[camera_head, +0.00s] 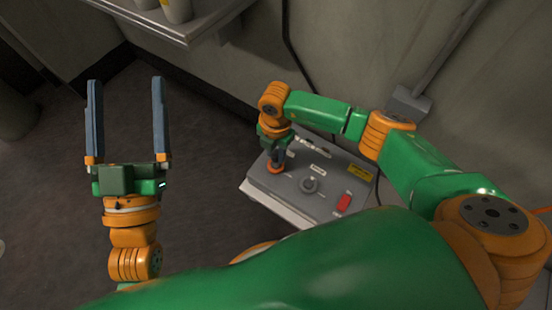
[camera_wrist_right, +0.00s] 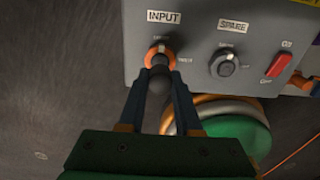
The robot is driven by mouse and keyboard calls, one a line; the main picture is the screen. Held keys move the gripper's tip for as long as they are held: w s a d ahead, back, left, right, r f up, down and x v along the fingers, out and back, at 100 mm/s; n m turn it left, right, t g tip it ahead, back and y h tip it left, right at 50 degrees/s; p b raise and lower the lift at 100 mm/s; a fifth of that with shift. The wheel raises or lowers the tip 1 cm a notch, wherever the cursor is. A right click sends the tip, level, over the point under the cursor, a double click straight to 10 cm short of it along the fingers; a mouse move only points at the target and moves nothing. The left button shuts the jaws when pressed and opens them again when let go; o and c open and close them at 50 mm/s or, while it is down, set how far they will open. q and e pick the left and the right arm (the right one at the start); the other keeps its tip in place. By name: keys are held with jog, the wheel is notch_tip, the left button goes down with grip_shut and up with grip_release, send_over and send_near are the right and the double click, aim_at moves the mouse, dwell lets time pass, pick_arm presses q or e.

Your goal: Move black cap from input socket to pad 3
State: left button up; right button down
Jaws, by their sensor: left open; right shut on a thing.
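The grey control box (camera_head: 318,203) carries the input socket, seen as an orange ring (camera_wrist_right: 147,57) under the INPUT label in the right wrist view. My right gripper (camera_head: 275,158) points down at this socket, and its fingers (camera_wrist_right: 160,76) are shut on the black cap (camera_wrist_right: 157,84). The cap is at the ring; whether it is still seated I cannot tell. My left gripper (camera_head: 123,82) is open and empty, well left of the box, over the floor. I cannot make out pad 3 in either view.
A grey knob (camera_wrist_right: 224,65) under the SPARE label and a red switch (camera_wrist_right: 279,65) sit right of the socket. A shelf (camera_head: 190,22) with pale containers is on the wall above. The floor left of the box is clear.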

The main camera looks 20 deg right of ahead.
jog(key=shift+r+p, duration=0.95)
jog(key=shift+p, duration=0.05)
pick_arm(q)
notch_tip(320, 180, down, 18)
jog(key=a+n+g+y, duration=0.1)
jog(key=g+y, duration=0.3)
jog(key=g, duration=0.6)
jog(key=shift+a+r+p, duration=0.2)
jog(key=shift+a+p, duration=0.1)
jog(key=shift+a, duration=0.4)
pick_arm(e)
jog(key=shift+r, duration=0.35)
dwell(0.8)
